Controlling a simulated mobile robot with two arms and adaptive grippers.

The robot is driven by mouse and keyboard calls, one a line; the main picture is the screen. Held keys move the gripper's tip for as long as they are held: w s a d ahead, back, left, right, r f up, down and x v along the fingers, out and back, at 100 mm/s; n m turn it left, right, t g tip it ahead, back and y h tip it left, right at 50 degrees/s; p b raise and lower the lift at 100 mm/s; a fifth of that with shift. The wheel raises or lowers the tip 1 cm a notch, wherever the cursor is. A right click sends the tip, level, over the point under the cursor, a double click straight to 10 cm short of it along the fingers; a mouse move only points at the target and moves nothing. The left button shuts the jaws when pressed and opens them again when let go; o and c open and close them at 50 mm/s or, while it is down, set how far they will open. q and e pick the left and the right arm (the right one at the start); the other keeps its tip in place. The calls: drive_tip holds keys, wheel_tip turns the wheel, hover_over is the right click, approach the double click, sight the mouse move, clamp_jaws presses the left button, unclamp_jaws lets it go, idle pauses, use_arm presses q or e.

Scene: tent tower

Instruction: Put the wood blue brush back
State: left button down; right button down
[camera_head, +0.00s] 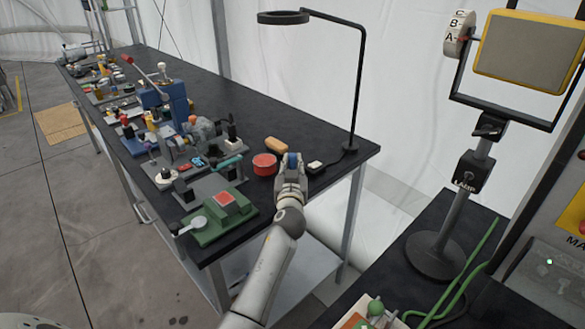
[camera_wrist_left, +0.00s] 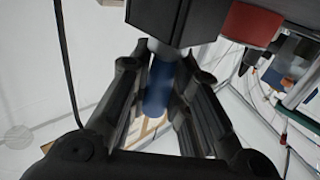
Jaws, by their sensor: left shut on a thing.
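My left gripper (camera_head: 291,167) is over the near right end of the black table, beside a red cylindrical tin. It is shut on the blue brush (camera_head: 292,160), of which only a small blue part shows in the head view. In the left wrist view, a blue cylinder with a grey end, the brush (camera_wrist_left: 158,88), sits between the fingers of the left gripper (camera_wrist_left: 160,110). Its wood part cannot be made out clearly. Whether the brush touches the table cannot be told. My right gripper is not in view.
The red tin (camera_head: 265,165) and an orange-brown block (camera_head: 276,145) stand close left of the gripper. A lamp (camera_head: 350,130) stands at right, with a small white item (camera_head: 315,165) near its base. A green fixture (camera_head: 218,216) is at the near left edge; several tools crowd the table (camera_head: 300,125) beyond.

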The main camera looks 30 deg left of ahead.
use_arm(q)
drive_tip(key=shift+f, duration=0.2)
drive_tip(key=shift+f, duration=0.15)
drive_tip(key=c, duration=1.3)
unclamp_jaws()
drive_tip(key=shift+c, duration=0.2)
drive_tip(key=shift+s+d, duration=0.1)
drive_tip(key=b+v, duration=0.1)
drive_tip(key=v, duration=1.1)
